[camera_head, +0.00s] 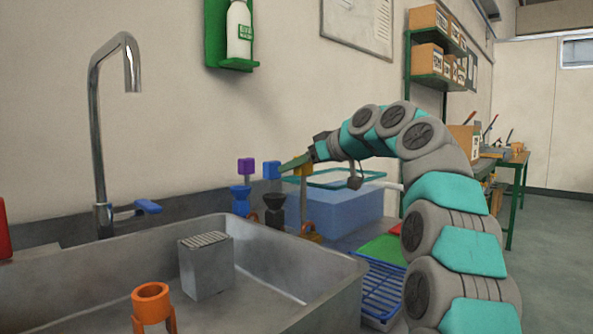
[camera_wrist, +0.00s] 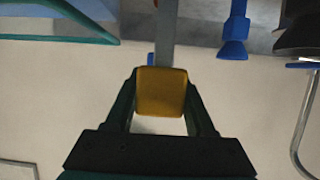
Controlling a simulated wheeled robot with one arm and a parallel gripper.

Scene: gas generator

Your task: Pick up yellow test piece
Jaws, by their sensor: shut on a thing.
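The yellow test piece (camera_wrist: 161,92) is a small block with a grey stem (camera_wrist: 165,35) running away from it in the wrist view. My gripper (camera_wrist: 162,80) is shut on the yellow block, one dark finger on each side. In the head view, my gripper (camera_head: 297,163) is above the counter behind the sink, with the yellow piece (camera_head: 304,170) at its fingertips. The grey stem points down towards an orange-brown holder (camera_head: 310,232). I cannot tell whether the stem's lower end still sits in that holder.
A purple piece (camera_head: 245,167) and a blue piece (camera_head: 271,170) stand left of my gripper, near a blue holder (camera_head: 240,200) and a black holder (camera_head: 274,210). A translucent blue tank (camera_head: 345,207) is close on the right. The sink (camera_head: 255,250) and tall tap (camera_head: 97,130) are left.

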